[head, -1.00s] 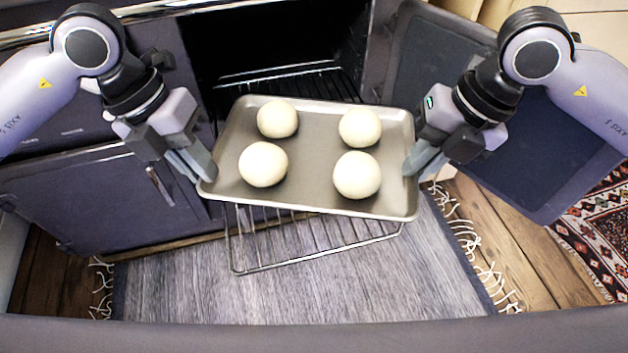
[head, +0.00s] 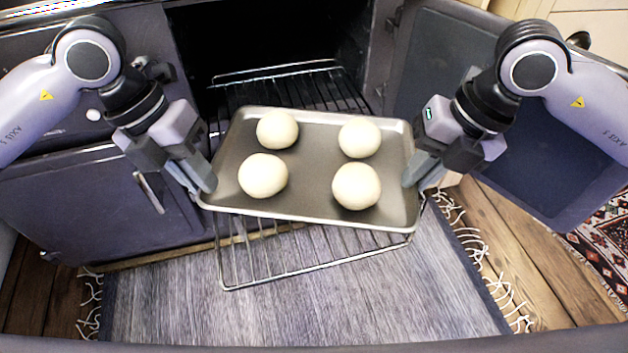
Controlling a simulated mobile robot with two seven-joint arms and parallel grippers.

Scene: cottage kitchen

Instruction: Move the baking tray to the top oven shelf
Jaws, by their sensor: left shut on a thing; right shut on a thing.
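The baking tray (head: 315,206) is grey metal and carries several pale dough balls, one of them at the front right (head: 356,186). My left gripper (head: 203,184) is shut on its left edge. My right gripper (head: 418,176) is shut on its right edge. The tray is held in front of the open oven (head: 270,35), slightly slanted in the picture. One wire shelf (head: 282,72) shows inside the oven behind the tray. A wire rack (head: 290,268) shows below the tray, sticking out over the rug; the tray hides part of it.
The oven door (head: 540,150) stands open on the right, behind my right arm. A closed dark cabinet door (head: 95,200) is at the left. A grey fringed rug (head: 300,315) covers the wooden floor. A patterned rug (head: 605,240) lies at the far right.

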